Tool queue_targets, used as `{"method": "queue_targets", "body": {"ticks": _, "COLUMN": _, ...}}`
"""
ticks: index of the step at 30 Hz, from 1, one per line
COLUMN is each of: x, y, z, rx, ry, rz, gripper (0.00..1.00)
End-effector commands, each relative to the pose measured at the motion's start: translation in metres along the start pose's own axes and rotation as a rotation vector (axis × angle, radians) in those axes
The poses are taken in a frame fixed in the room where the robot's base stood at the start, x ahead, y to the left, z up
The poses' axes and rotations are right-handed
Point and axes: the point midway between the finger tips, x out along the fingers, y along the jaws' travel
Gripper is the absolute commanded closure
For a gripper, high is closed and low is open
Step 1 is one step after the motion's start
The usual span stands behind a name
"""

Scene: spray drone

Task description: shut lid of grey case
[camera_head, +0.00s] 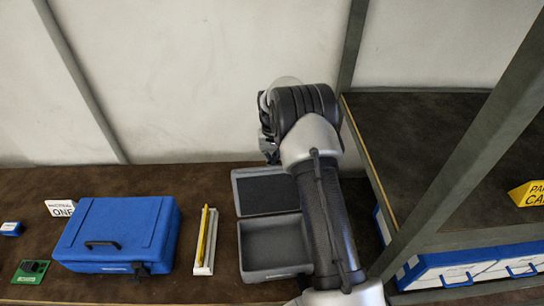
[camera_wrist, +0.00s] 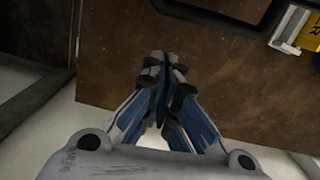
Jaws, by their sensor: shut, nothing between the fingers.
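The grey case (camera_head: 274,272) stands on the brown bench with its lid (camera_head: 236,194) open, laid back behind the body. The open body looks empty inside; its right side is hidden behind my arm. My gripper (camera_head: 266,146) is above and behind the lid in the head view, partly hidden by my wrist. In the wrist view my gripper (camera_wrist: 163,66) is shut and empty, over the bench edge. A dark rounded edge at the top of the wrist view (camera_wrist: 222,17) seems to be part of the case.
A white tray with a yellow bar (camera_head: 205,240) lies left of the case. A blue case (camera_head: 120,235) stands farther left. A pale wall (camera_head: 220,80) rises behind the bench. A shelf with a metal post (camera_head: 450,155) is close on the right.

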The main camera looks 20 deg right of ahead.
Motion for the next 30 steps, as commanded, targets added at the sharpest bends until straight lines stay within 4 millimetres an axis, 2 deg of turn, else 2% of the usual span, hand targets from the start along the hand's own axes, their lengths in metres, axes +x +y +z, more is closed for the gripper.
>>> {"method": "queue_targets", "body": {"ticks": 1, "x": -0.009, "y": 0.0, "z": 0.005, "rx": 0.0, "ry": 0.008, "rz": 0.0, "gripper": 1.0}}
{"method": "queue_targets", "body": {"ticks": 10, "x": -0.017, "y": 0.0, "z": 0.028, "rx": 0.0, "ry": 0.008, "rz": 0.0, "gripper": 1.0}}
{"method": "queue_targets", "body": {"ticks": 30, "x": -0.022, "y": -0.001, "z": 0.031, "rx": -0.001, "ry": 0.05, "rz": 0.0, "gripper": 1.0}}
